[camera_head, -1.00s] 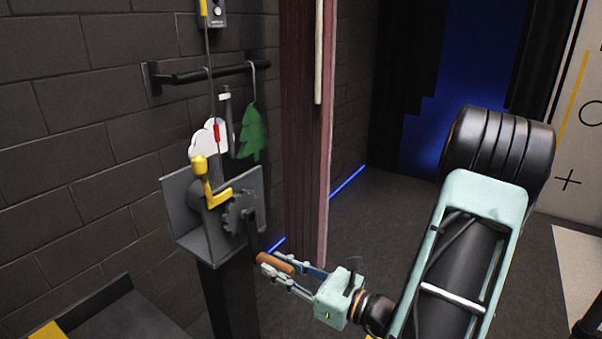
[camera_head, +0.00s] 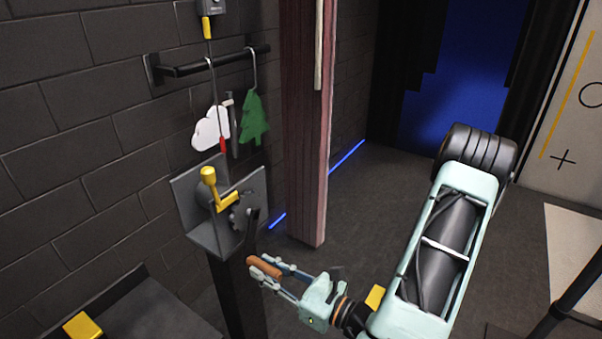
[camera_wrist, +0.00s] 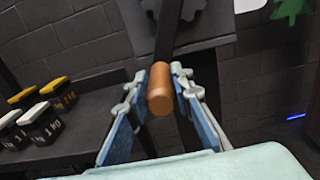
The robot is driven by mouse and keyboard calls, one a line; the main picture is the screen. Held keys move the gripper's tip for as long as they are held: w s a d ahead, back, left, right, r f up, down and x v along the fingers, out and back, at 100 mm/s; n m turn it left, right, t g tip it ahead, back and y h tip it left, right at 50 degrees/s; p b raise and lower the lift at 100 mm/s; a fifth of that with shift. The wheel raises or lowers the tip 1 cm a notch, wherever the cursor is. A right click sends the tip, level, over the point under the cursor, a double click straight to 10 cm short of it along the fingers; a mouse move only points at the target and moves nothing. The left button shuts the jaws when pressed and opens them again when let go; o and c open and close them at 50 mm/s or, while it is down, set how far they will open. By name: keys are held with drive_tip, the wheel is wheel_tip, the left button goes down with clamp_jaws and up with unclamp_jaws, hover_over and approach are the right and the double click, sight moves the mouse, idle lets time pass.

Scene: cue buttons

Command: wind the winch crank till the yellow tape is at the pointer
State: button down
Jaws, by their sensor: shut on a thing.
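The winch (camera_head: 190,205) is a grey bracket with a dark toothed wheel (camera_head: 241,215) on a black post. A dark crank arm (camera_head: 251,236) hangs down to its orange-brown handle (camera_head: 264,267). My gripper (camera_head: 266,266) is shut on this handle; the wrist view shows the handle (camera_wrist: 160,90) between both fingers. A cable runs up from the winch. Its red tape (camera_head: 222,144) is just above the bracket, below the small white pointer (camera_head: 228,101). The yellow tape (camera_head: 207,28) is well above the pointer, just under the wall box. A yellow lever (camera_head: 210,180) stands on the winch.
A wall rail (camera_head: 200,67) holds a white cloud (camera_head: 210,130) and a green tree (camera_head: 254,118) on hooks. A reddish post (camera_head: 305,150) stands behind the winch. A dark bench (camera_head: 140,305) at lower left carries several weight blocks (camera_wrist: 40,122).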

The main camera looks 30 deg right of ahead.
drive_tip(key=shift+a+r, duration=0.15)
drive_tip(key=shift+s+a+r+p, duration=0.1)
drive_tip(key=shift+a+r+p, duration=0.15)
drive_tip(key=shift+p, duration=0.5)
drive_tip(key=a+p, duration=0.1)
drive_tip(key=p, duration=0.1)
drive_tip(key=s+a+r+p, duration=0.1)
drive_tip(key=p, duration=0.1)
drive_tip(key=a+r+p, duration=0.1)
drive_tip(key=shift+s+a+p, duration=0.15)
drive_tip(key=shift+s+p, duration=0.1)
drive_tip(key=shift+p, duration=0.15)
